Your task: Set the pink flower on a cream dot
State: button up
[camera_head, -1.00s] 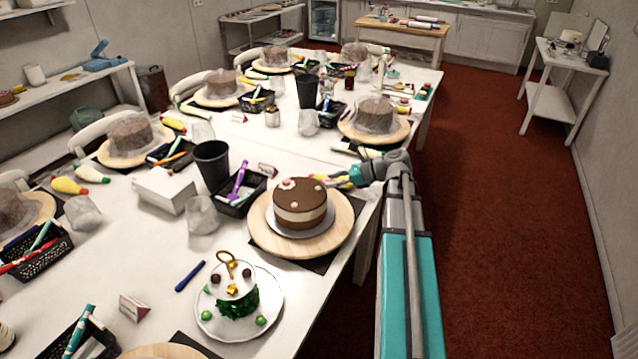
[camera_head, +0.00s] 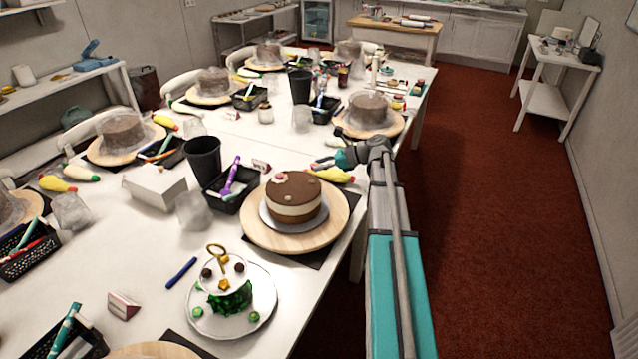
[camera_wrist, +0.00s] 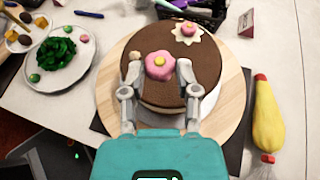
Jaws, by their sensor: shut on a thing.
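A round cake (camera_head: 291,205) with a brown top and a cream band stands on a turntable (camera_head: 335,222). In the wrist view my gripper (camera_wrist: 159,72) is shut on a pink flower (camera_wrist: 158,66) with a yellow centre. The flower is over the brown cake top (camera_wrist: 165,95); I cannot tell whether it touches. A cream dot (camera_wrist: 135,56) shows just left of it. A second pink flower (camera_wrist: 187,29) sits on a star-shaped cream dot (camera_wrist: 194,38) at the far edge. In the head view my gripper (camera_head: 326,163) is at the cake's far right.
A yellow piping bag (camera_wrist: 266,115) lies right of the turntable. A white plate (camera_head: 260,300) with decorations and a green heap is in front. A black basket (camera_head: 213,193) with a purple tool and a black cup (camera_head: 203,158) stand left of the cake.

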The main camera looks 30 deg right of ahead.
jog(key=shift+w+d+f+b, duration=0.25)
jog(key=shift+w+f+b, duration=0.8)
jog(key=shift+f, duration=0.2)
jog(key=shift+w+d+f+b, duration=0.2)
jog(key=shift+w+f+b, duration=0.7)
jog(key=shift+f+b, duration=0.25)
jog(key=shift+w+d+f+b, duration=0.1)
jog(key=shift+w+f+b, duration=0.4)
jog(key=shift+f+b, duration=0.2)
jog(key=shift+s+f+b, duration=0.1)
jog(key=shift+f+b, duration=1.15)
jog(key=shift+f, duration=0.15)
jog(key=shift+f, duration=0.1)
jog(key=o, duration=0.7)
jog(key=shift+o, duration=0.2)
